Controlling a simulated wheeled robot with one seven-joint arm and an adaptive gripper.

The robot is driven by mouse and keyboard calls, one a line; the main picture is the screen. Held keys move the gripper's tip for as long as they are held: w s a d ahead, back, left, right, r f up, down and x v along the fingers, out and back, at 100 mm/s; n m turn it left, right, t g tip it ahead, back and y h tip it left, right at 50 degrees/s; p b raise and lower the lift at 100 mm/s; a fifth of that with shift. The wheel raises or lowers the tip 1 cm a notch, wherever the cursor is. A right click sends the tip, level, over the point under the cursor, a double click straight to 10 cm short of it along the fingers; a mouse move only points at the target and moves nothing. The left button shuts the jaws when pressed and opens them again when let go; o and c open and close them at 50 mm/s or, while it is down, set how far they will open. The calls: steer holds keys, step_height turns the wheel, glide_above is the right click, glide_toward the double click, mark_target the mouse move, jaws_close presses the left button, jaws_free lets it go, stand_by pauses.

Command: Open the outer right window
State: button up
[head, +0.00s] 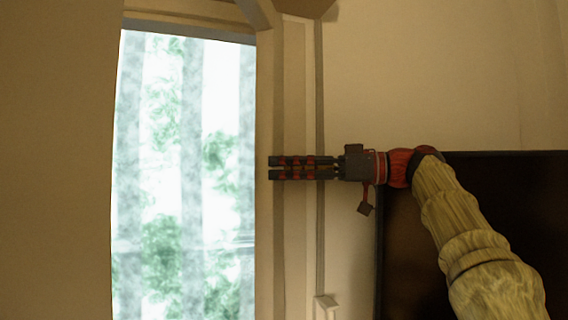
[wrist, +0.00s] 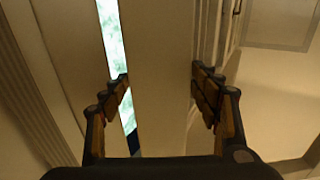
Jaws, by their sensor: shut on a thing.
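The window (head: 185,170) is a tall bright pane with blurred green foliage behind it, left of centre in the head view. Its pale right-hand frame (head: 265,95) runs upright along the pane. My gripper (head: 271,168) reaches in from the right, its dark and red fingers level and close together at that frame. No handle is visible, and the exact finger contact is unclear.
A grey vertical strip (head: 319,100) runs down the wall right of the window, with a small pale box (head: 325,306) at its foot. A large dark panel (head: 530,200) stands at the lower right, behind my arm. The upper right wall is bare.

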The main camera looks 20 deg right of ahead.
stand_by(0.3)
steer(key=o, duration=1.7)
steer(key=shift+b, duration=0.3)
